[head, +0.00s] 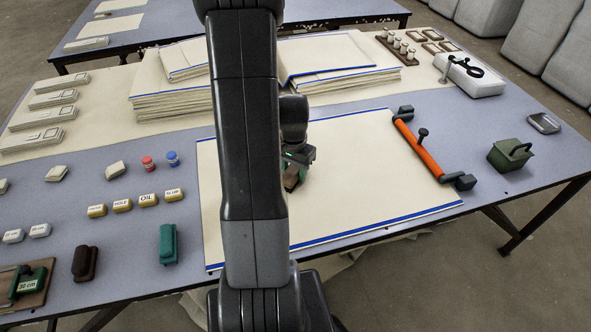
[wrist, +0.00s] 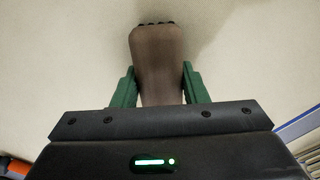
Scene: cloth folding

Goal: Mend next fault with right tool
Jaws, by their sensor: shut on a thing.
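The cream cloth (head: 350,180) with blue edges lies flat in the middle of the table. My gripper (head: 298,160) is over its middle, shut on a brown tool (head: 291,181). In the wrist view the green fingers of my gripper (wrist: 160,90) clasp the brown tool (wrist: 158,60) on both sides, and its rounded far end carries a row of small dark tips. I cannot tell whether the tool touches the cloth. My arm hides part of the cloth, and no fault shows clearly on it. A dark brown tool (head: 85,262) and a green tool (head: 168,244) rest at the front left.
Labelled yellow blocks (head: 148,200), one reading OIL, stand left of the cloth, near a red-topped spool (head: 149,163) and a blue-topped one (head: 173,158). An orange bar (head: 418,150) lies along the cloth's right side. A green container (head: 510,154) stands farther right. Folded cloth stacks (head: 172,103) are behind.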

